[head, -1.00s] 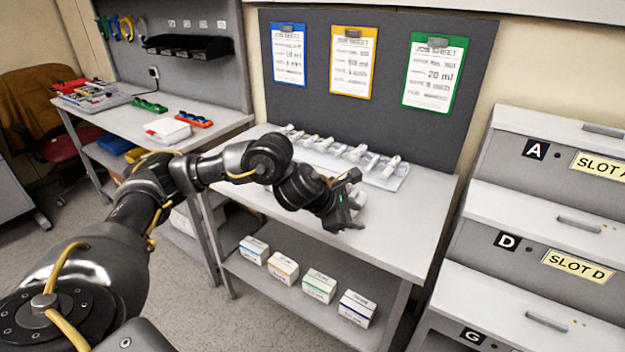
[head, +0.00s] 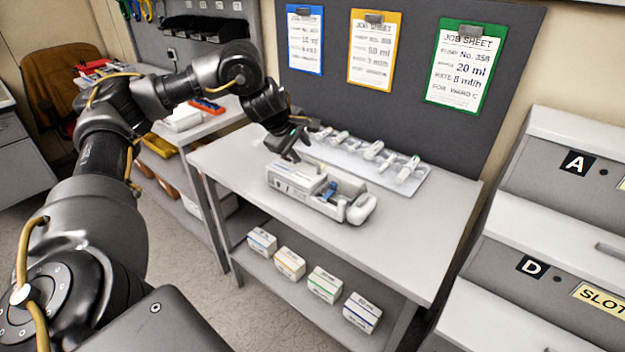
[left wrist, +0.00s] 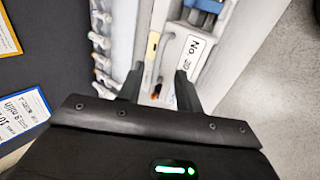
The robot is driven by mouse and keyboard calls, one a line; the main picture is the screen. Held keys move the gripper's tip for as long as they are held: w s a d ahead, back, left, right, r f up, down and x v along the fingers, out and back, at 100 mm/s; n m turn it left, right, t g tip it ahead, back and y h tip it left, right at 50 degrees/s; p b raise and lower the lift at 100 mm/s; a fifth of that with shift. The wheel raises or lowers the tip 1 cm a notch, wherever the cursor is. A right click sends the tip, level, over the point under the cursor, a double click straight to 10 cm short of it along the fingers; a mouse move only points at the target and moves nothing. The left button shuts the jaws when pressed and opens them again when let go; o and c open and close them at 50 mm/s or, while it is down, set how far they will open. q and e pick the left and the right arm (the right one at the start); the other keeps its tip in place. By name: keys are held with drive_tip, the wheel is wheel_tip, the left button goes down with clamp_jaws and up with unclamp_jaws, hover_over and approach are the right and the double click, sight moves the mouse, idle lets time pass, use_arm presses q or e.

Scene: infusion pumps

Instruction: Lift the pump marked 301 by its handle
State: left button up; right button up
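A pale grey and white pump (head: 298,182) lies on the table, with a blue part in its middle and a rounded white piece at its right end. In the left wrist view, a white label (left wrist: 191,58) on the pump reads "No. 30"; its last digit is not clear. My left gripper (head: 292,152) is above the pump's far left end. In the left wrist view my left gripper (left wrist: 160,72) has its fingers apart, with nothing clasped. A thin grey bar on the pump shows between and beyond the fingertips; contact cannot be told. My right gripper is not in view.
A tray of syringes (head: 405,178) lies behind the pump. Several small boxes (head: 325,284) stand on the lower shelf. Job sheets (head: 460,70) hang on the dark board. A slotted cabinet (head: 565,210) stands at right. The table's front right is clear.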

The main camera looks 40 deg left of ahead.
sight(310, 160)
use_arm(q)
drive_tip(key=shift+w+f, duration=0.35)
drive_tip(key=shift+f, duration=0.1)
drive_tip(key=shift+w+f, duration=0.15)
drive_tip(key=shift+f, duration=0.05)
drive_tip(key=shift+w+f+p, duration=0.25)
drive_tip(key=shift+f+p, duration=0.1)
drive_tip(key=shift+f, duration=0.05)
drive_tip(key=x, duration=0.4)
drive_tip(key=shift+f+p, duration=0.1)
drive_tip(key=shift+p, duration=0.3)
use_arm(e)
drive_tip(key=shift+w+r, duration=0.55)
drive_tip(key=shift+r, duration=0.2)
use_arm(q)
drive_tip(key=shift+c, duration=0.4)
clamp_jaws()
